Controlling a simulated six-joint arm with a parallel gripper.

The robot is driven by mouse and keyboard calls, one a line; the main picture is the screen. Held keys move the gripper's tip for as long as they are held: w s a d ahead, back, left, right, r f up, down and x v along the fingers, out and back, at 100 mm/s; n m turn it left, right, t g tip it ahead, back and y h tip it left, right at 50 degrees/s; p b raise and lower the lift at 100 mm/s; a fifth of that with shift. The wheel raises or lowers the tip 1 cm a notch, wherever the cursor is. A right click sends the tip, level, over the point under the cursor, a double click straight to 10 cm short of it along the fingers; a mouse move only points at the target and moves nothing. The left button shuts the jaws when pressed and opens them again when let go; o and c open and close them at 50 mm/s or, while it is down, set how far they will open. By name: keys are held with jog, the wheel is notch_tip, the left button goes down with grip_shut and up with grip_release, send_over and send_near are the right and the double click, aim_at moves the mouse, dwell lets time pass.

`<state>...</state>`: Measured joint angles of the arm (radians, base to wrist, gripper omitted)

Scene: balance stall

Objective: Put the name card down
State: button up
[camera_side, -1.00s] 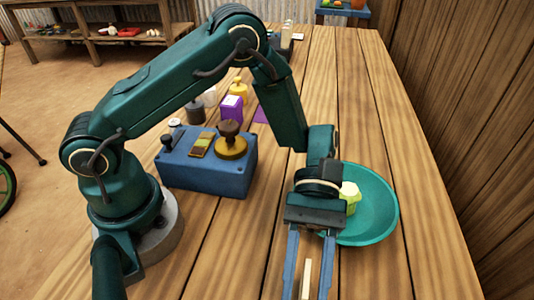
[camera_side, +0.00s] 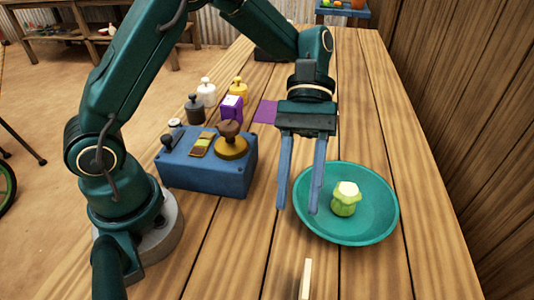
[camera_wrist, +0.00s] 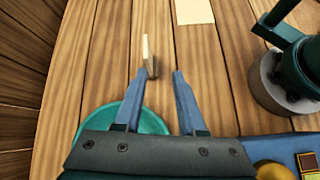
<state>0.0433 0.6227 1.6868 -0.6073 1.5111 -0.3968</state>
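A thin cream piece, likely the name card (camera_side: 306,279), stands upright on the table at the bottom of the side view, seen almost edge-on. It also shows in the wrist view (camera_wrist: 147,54), standing on the wood beyond my fingertips. My gripper (camera_side: 298,210) is open and empty, raised above the table beside the teal dish, with its fingers pointing down. In the wrist view, my gripper (camera_wrist: 159,74) has a clear gap between its blue fingers, and the card is apart from them.
A teal dish (camera_side: 365,229) holds a pale green vegetable-like object (camera_side: 345,200). A blue scale box (camera_side: 205,175) stands to the left. Behind it are a purple box (camera_side: 231,108) and several weights. A flat cream sheet (camera_wrist: 194,11) lies on the table in the wrist view.

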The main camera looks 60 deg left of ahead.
jog(key=s+a+r+m+t+y, duration=0.2)
jog(key=a+m+t+y, duration=0.1)
jog(key=a+t, duration=0.3)
jog(key=s+a+r+m+t+y, duration=0.2)
jog(key=s+a+m+t+y, duration=0.1)
jog(key=a+t, duration=0.3)
jog(key=shift+a+r+m+t+y, duration=0.2)
jog(key=shift+r+m+t+y, duration=0.1)
jog(key=shift+m+y, duration=0.25)
